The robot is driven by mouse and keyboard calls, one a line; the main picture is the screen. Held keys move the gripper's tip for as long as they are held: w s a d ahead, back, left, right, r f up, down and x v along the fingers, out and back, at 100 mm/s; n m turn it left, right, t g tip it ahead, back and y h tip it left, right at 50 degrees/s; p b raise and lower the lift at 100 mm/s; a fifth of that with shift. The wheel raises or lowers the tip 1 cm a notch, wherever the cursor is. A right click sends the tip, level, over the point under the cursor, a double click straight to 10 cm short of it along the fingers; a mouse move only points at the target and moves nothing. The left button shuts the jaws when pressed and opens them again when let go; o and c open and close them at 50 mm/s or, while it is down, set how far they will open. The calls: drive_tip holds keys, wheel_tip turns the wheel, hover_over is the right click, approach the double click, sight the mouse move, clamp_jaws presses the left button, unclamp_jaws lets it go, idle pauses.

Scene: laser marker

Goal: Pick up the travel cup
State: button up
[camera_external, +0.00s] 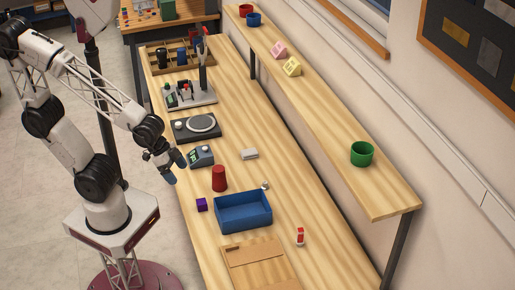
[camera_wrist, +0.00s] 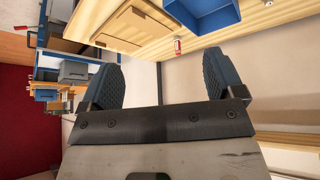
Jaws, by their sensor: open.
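A red tapered cup (camera_external: 219,179), which looks like the travel cup, stands on the long wooden table, narrow end up, just behind the blue tray. My gripper (camera_external: 175,168) is at the table's left edge, to the left of the cup and apart from it. In the wrist view my gripper (camera_wrist: 163,72) shows two dark blue fingers spread wide with nothing between them. The cup does not show in the wrist view.
The blue tray (camera_external: 243,224), a purple cube (camera_external: 201,204), a scale-like device (camera_external: 201,155) and a white block (camera_external: 249,154) surround the cup. A wall shelf (camera_external: 330,115) bears a green cup (camera_external: 362,153). The tray also shows in the wrist view (camera_wrist: 212,18).

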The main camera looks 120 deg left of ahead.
drive_tip(key=w+a+f+n+t+y, duration=0.1)
drive_tip(key=a+f+n+t+y, duration=0.25)
drive_tip(key=a+f, duration=0.6)
drive_tip(key=n+y, duration=0.3)
drive_tip(key=y, duration=0.2)
approach(216, 168)
drive_tip(key=w+a, duration=0.2)
drive_tip(key=w, duration=0.1)
drive_tip(key=shift+s+f+g, duration=0.15)
drive_tip(key=shift+f+g, duration=0.2)
drive_tip(key=shift+f, duration=0.1)
drive_tip(key=shift+x, duration=1.25)
drive_tip(key=shift+x, duration=2.55)
drive_tip(key=shift+d, duration=0.1)
